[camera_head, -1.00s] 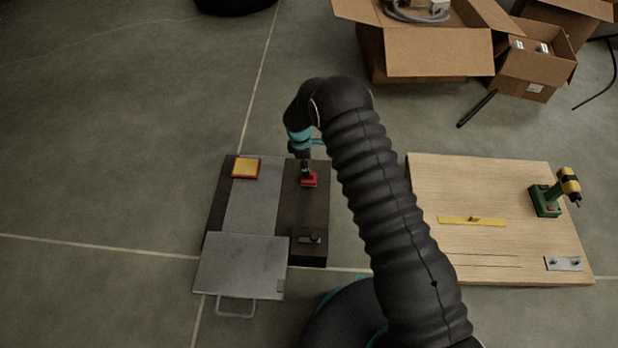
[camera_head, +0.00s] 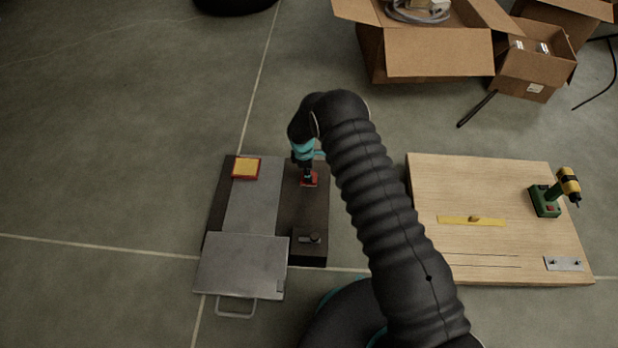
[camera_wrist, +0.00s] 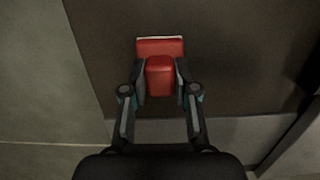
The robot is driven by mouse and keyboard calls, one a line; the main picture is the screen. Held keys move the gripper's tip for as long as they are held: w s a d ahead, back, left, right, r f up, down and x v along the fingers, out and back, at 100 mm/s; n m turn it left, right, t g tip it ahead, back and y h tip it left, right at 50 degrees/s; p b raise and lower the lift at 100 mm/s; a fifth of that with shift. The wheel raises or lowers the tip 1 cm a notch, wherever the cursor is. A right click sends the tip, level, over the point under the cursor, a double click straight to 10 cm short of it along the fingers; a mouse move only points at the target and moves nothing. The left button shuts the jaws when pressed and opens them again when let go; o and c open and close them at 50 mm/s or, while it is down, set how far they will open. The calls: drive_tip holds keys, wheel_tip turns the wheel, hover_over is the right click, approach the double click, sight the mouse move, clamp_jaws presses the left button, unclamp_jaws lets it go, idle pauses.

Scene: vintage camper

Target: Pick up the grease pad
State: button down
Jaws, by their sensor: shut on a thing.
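A red piece with a flat base and a raised red grip stands on the dark right-hand strip of a low board (camera_head: 318,222); it shows in the wrist view (camera_wrist: 160,46). My gripper (camera_head: 307,173) points down over it. In the wrist view my gripper's fingers (camera_wrist: 160,79) are closed on both sides of the raised grip. The base appears to rest on the dark surface. A yellow square pad in a red frame (camera_head: 245,168) lies at the board's far left corner. The frames do not make certain which of the two is the grease pad.
A grey metal plate with a wire handle (camera_head: 240,265) is at the board's near end, beside a small dark latch-like part (camera_head: 309,238). Open cardboard boxes (camera_head: 437,52) stand behind. The left floor is clear.

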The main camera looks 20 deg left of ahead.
sight(312, 173)
drive_tip(key=shift+r, duration=0.45)
drive_tip(key=r, duration=0.3)
drive_tip(key=shift+s+d+r, duration=0.1)
drive_tip(key=shift+d+r, duration=0.25)
drive_tip(key=shift+r, duration=0.05)
drive_tip(key=s+d+r, duration=0.3)
drive_tip(key=d+r, duration=0.3)
drive_tip(key=d, duration=0.4)
drive_tip(key=shift+d+r, duration=0.15)
drive_tip(key=shift+d, duration=0.05)
drive_tip(key=shift+s, duration=0.1)
